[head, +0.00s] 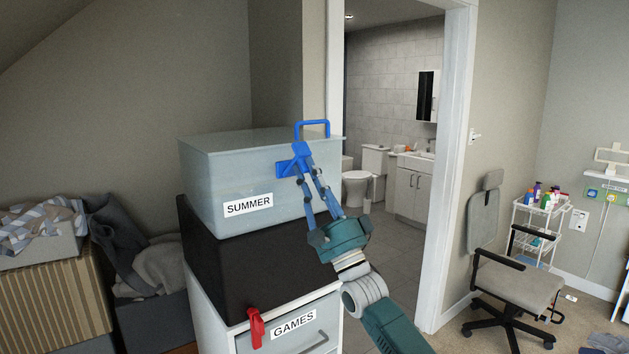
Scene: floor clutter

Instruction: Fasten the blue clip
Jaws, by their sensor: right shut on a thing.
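The blue clip (300,150) is on the front right of the translucent box (240,180) labelled SUMMER. Its blue loop stands up above the lid edge, and its blue base sits against the box's front face. My right gripper (303,178) reaches up from the lower right and is shut on the blue clip, at its lower part. The fingers hide some of the clip, so I cannot tell exactly where they touch it. My left gripper is not in view.
The box stands on a black box (250,262), above a white drawer unit labelled GAMES (294,325) with a red clip (256,328). Cloth-covered boxes are at left. A doorway opens behind; an office chair (515,285) and white cart (540,225) stand at right.

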